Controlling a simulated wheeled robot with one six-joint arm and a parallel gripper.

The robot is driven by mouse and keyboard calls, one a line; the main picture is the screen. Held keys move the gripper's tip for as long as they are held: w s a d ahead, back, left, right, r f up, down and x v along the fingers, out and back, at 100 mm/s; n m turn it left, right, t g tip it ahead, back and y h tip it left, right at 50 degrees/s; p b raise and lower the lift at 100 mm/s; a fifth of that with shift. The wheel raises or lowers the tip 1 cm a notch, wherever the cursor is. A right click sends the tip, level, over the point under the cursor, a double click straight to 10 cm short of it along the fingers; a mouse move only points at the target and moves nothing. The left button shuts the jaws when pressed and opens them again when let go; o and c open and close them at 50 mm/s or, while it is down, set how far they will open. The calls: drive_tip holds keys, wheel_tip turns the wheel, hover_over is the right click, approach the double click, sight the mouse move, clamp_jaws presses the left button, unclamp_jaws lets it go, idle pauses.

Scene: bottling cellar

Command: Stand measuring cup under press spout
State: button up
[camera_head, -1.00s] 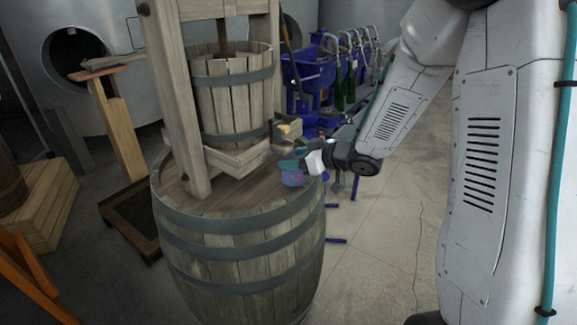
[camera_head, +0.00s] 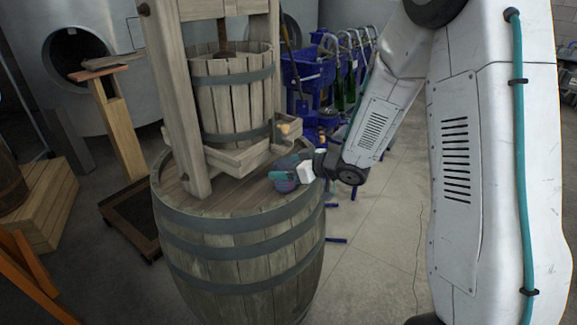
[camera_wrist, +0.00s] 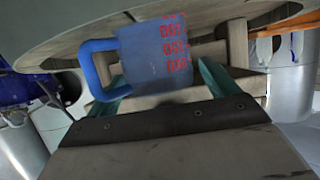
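The measuring cup (camera_wrist: 152,62) is translucent blue with red markings and a blue handle on its left in the wrist view. My gripper (camera_head: 287,177) has its teal fingers on both sides of the cup and is shut on it. In the head view the cup (camera_head: 284,186) shows small over the right part of the barrel top, partly hidden by the fingers. I cannot tell whether it touches the wood. The wooden press (camera_head: 228,100) stands on the barrel, its tray corner and spout (camera_head: 284,130) above and behind the cup. The cup looks nearer the front than the spout.
The barrel (camera_head: 235,245) has a bare top in front of the press. Blue crates (camera_head: 308,72) and green bottles (camera_head: 345,90) stand behind, at a filling rack. A wooden stand (camera_head: 122,135) is at left. The floor at right is mostly clear.

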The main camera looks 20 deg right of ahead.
drive_tip(key=shift+r, duration=0.25)
drive_tip(key=s+d+r+m+g+h, duration=0.1)
drive_tip(key=s+d+r+m+h, duration=0.4)
drive_tip(key=s+d+r+h, duration=0.7)
drive_tip(key=s+a+r+g+y, duration=0.1)
drive_tip(key=s+a+g, duration=0.2)
drive_tip(key=s, duration=0.5)
drive_tip(key=s+a+r+m+g+y, duration=0.1)
drive_tip(key=s+a+g, duration=0.1)
drive_tip(key=s, duration=0.7)
drive_tip(key=s+a+r+m+g+y, duration=0.1)
drive_tip(key=s+a+g+y, duration=0.1)
drive_tip(key=s, duration=0.7)
drive_tip(key=shift+a+r+g, duration=0.15)
drive_tip(key=shift+a+g, duration=0.65)
drive_tip(key=shift+a, duration=0.15)
